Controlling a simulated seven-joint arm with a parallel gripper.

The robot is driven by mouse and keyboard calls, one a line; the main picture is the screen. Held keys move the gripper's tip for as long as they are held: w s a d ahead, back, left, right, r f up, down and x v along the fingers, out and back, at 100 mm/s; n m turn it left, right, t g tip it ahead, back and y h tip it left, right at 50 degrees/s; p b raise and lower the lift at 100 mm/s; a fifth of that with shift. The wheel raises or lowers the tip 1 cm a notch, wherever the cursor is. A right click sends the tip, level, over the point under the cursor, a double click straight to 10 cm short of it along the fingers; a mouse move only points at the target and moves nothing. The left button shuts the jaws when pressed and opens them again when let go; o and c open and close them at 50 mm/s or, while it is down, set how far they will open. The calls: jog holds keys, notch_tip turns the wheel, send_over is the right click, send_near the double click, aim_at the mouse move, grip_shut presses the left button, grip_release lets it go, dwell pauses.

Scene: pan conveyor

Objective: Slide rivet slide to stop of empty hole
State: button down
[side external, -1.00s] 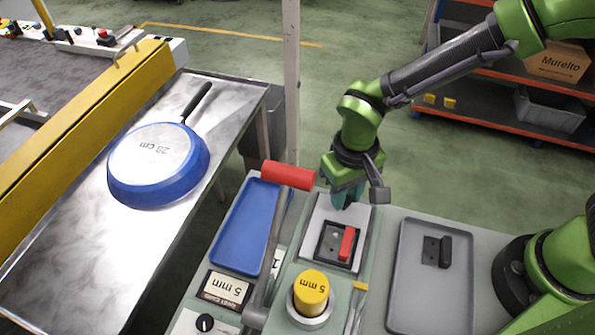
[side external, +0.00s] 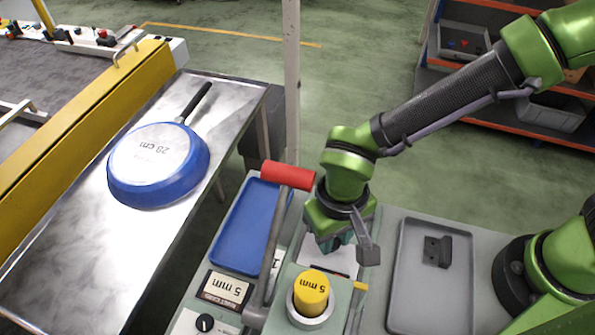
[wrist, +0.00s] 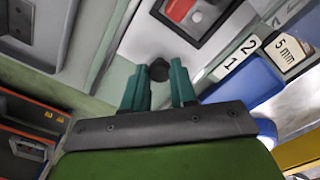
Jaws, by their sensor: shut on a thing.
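My gripper (side external: 338,243) is low over the grey bench, above the white plate (side external: 317,258). In the wrist view its green fingers (wrist: 159,88) are on either side of a round black knob (wrist: 158,70), shut on it. The knob stands at the white plate (wrist: 145,40); whether it belongs to the rivet slide I cannot tell for sure. A black frame holding a red piece (wrist: 180,8) lies beyond the knob and is cut off by the picture edge. My gripper hides this frame in the side view. The rivet slide's hole and stop are not visible.
A lever with a red handle (side external: 288,176) stands close left of my gripper. A yellow 5 mm cylinder (side external: 311,292) is in front. A blue tray (side external: 245,222) is left, and a grey tray with a black block (side external: 437,250) right. A blue pan (side external: 158,175) lies on the metal table.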

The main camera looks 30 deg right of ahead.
jog(key=c, duration=0.9)
grip_release()
jog(key=shift+r, duration=0.1)
notch_tip(320, 180, up, 8)
jog(key=shift+f, duration=0.25)
jog(key=shift+w, duration=0.1)
